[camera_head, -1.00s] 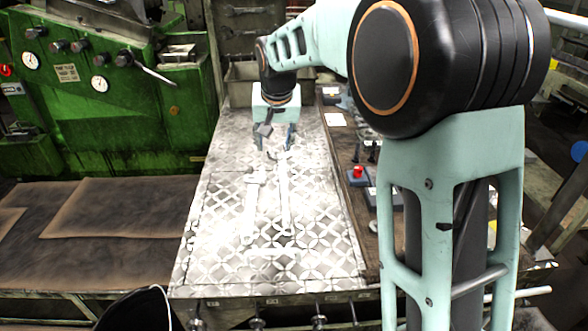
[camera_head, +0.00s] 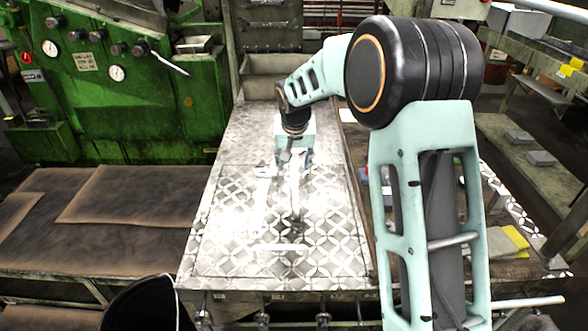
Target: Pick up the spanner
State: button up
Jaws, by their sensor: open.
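My gripper (camera_head: 296,163) points down over the patterned metal tabletop (camera_head: 225,255), with its fingers spread. It is at the far end of a long, slim metal tool (camera_head: 295,196), likely the spanner. Glare makes its exact shape hard to read. The fingers overlap the tool's far end in the picture; I cannot tell whether they touch it. Another long, bright tool (camera_head: 258,208) lies to its left. A shorter bright bar (camera_head: 278,247) lies crosswise nearer the front.
A green machine (camera_head: 110,80) stands to the left of the table. A metal bin (camera_head: 268,68) is behind it. A black bucket (camera_head: 148,306) is at the front left. The front of the tabletop is clear.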

jog(key=shift+w+f, duration=0.25)
jog(key=shift+f, duration=0.3)
grip_shut()
jog(key=shift+w+r, duration=0.1)
jog(key=shift+r, duration=0.05)
